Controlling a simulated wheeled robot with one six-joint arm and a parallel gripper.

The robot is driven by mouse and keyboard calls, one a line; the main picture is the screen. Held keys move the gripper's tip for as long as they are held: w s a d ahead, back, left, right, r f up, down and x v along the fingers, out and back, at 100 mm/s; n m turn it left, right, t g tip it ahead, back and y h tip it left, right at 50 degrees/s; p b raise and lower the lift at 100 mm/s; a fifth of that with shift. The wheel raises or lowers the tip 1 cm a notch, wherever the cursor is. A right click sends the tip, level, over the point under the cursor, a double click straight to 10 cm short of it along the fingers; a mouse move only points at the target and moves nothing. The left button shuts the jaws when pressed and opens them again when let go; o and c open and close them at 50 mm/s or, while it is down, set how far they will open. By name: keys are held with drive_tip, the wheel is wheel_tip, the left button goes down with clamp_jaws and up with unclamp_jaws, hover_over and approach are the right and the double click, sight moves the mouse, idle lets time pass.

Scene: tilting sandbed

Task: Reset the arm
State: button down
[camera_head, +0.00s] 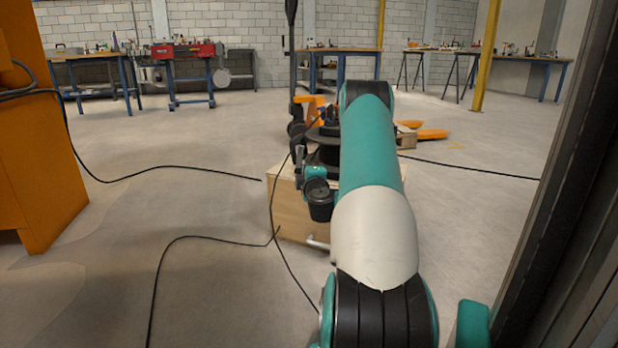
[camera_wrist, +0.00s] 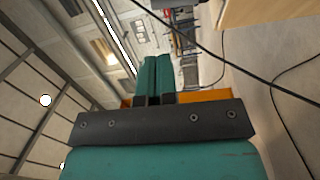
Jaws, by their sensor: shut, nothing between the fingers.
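My arm (camera_head: 368,150), teal, white and black, stretches forward from the bottom of the head view and bends at its far end. Its wrist parts hang left of the upper link, in front of a wooden box. My gripper's fingers cannot be made out clearly in the head view. In the wrist view my gripper (camera_wrist: 156,62) shows as two teal fingers side by side, shut together with nothing between them. The wrist view is strongly tilted, with the ceiling at left and the floor at right.
The wooden box (camera_head: 290,222) stands on the floor behind my arm. Black cables (camera_head: 190,238) cross the floor. An orange cabinet (camera_head: 40,150) is at left and a dark frame (camera_head: 560,200) at right. Workbenches (camera_head: 345,52) line the back. The floor at left is mostly open.

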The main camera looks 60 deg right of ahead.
idle(0.5)
